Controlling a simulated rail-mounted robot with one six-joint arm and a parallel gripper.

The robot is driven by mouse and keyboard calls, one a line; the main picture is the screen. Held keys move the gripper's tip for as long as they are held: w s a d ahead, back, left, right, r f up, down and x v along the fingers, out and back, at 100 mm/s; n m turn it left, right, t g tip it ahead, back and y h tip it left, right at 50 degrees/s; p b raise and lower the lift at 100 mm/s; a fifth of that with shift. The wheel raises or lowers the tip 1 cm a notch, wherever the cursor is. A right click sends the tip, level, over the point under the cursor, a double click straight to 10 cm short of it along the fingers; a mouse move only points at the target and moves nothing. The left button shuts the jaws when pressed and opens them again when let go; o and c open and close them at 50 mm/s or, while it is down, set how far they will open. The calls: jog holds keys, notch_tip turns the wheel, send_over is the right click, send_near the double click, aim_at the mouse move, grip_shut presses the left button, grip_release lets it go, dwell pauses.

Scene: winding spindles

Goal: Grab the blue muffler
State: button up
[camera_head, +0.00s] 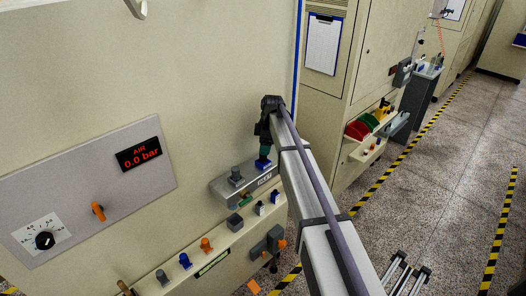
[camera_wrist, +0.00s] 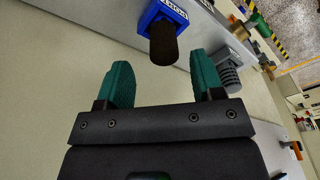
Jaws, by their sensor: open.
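The blue muffler (camera_wrist: 162,12) has a blue square body with a dark rounded cylinder (camera_wrist: 163,45) pointing toward my gripper in the wrist view. It sits at the grey ledge, and its blue part also shows just below my gripper in the head view (camera_head: 263,164). My gripper (camera_wrist: 161,64) is open, with its two green fingers on either side of the cylinder's near end. I see gaps between the cylinder and both fingers. In the head view my gripper (camera_head: 265,150) is small and partly covers the muffler.
A grey ribbed fitting (camera_wrist: 229,72) stands right of the muffler, close to the right finger; a grey fitting (camera_head: 236,176) also shows on the ledge (camera_head: 232,192). A lower shelf holds several fittings, including a blue one (camera_head: 185,261) and an orange one (camera_head: 206,245).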

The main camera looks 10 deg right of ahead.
jog(key=f+b, duration=0.5)
jog(key=shift+s+a+f, duration=0.1)
jog(key=shift+a, duration=0.2)
jog(key=shift+s+r, duration=0.1)
jog(key=shift+r, duration=0.15)
jog(key=c, duration=1)
jog(key=shift+r+p, duration=0.5)
jog(key=shift+p, duration=0.1)
notch_tip(320, 180, up, 4)
jog(key=p, duration=0.3)
jog(key=shift+f, duration=0.25)
jog(key=shift+s+d+f, duration=0.45)
jog(key=shift+s+f, duration=0.1)
jog(key=shift+s, duration=0.25)
jog(key=s+d, duration=0.3)
jog(key=s, duration=0.1)
jog(key=s+d, duration=0.3)
jog(key=s, duration=0.1)
jog(key=s+d, duration=0.3)
jog(key=s, duration=0.2)
jog(key=shift+s+d, duration=0.1)
